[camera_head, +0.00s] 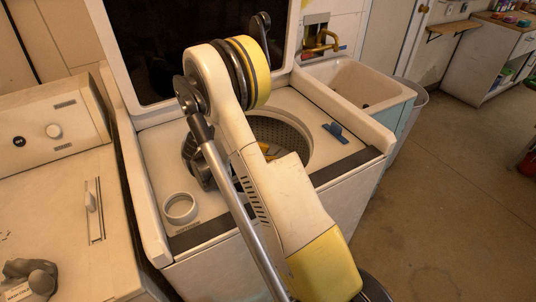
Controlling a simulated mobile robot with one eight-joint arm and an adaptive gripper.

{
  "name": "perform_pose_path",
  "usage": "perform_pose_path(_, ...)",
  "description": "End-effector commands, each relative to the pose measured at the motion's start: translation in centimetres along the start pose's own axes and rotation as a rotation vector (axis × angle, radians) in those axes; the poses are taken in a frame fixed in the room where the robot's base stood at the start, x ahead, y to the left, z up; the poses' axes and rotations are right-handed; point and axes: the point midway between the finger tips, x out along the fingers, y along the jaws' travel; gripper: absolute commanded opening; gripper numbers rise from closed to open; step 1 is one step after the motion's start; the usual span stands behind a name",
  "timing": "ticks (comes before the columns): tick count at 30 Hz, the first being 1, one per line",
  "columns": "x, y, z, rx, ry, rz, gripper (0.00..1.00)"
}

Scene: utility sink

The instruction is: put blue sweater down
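I cannot make out a blue sweater anywhere in this view. The top-loading washer (185,150) stands in the middle with its dark-windowed lid raised. Its drum (292,132) is open, and my arm covers the left and near part of the opening. A small orange-yellow thing (268,149) shows inside the drum beside my arm; I cannot tell what it is. My arm rises from the bottom right, bends above the washer, and its far part goes down behind the near link. My gripper's fingers are hidden, so neither their state nor anything held shows.
A small blue object (336,132) lies on the washer's right top, and a white ring (180,208) on its front left. A second machine (85,230) with a grey item (32,277) stands left. A utility sink (350,88) stands behind right.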

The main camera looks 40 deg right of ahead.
Motion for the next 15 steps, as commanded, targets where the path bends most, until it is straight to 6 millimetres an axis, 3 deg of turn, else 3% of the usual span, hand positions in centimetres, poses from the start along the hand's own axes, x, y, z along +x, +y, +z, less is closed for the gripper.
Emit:
perform_pose_path(2,0.1,0.2,0.2,0.0,0.0,0.0,0.37)
perform_pose_path(5,-0.5,0.2,-1.0,0.0,0.0,0.0,0.37)
perform_pose_path(15,-6.8,0.1,-0.9,-0.001,0.0,-0.002,0.37)
